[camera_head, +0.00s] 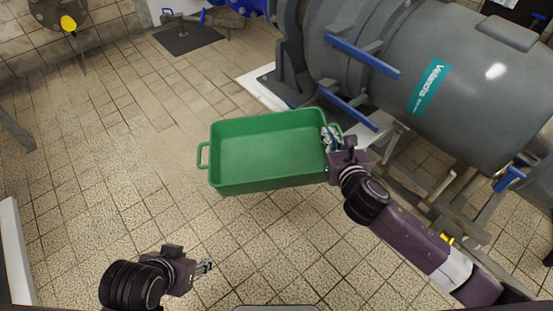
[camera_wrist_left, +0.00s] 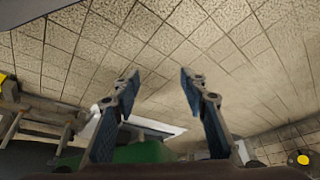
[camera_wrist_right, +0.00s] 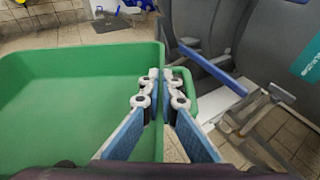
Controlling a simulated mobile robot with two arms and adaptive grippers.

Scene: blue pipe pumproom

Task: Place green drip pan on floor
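The green drip pan (camera_head: 268,150) is a shallow rectangular tub with a loop handle at each short end. It is roughly level in the middle of the head view; I cannot tell whether it touches the floor. My right gripper (camera_head: 331,137) is at its right end. In the right wrist view, its fingers (camera_wrist_right: 163,95) close on the right wall of the pan (camera_wrist_right: 80,75), one inside and one outside, beside the handle. My left gripper (camera_head: 206,267) is apart from the pan, lower left. In the left wrist view its fingers (camera_wrist_left: 162,90) are spread and empty.
A large grey pump (camera_head: 410,70) with blue bars stands on a pale plinth (camera_head: 257,82) at the upper right, close to the pan's right end. A dark floor plate (camera_head: 188,39) lies at the back. The tiled floor (camera_head: 110,150) left of the pan is clear.

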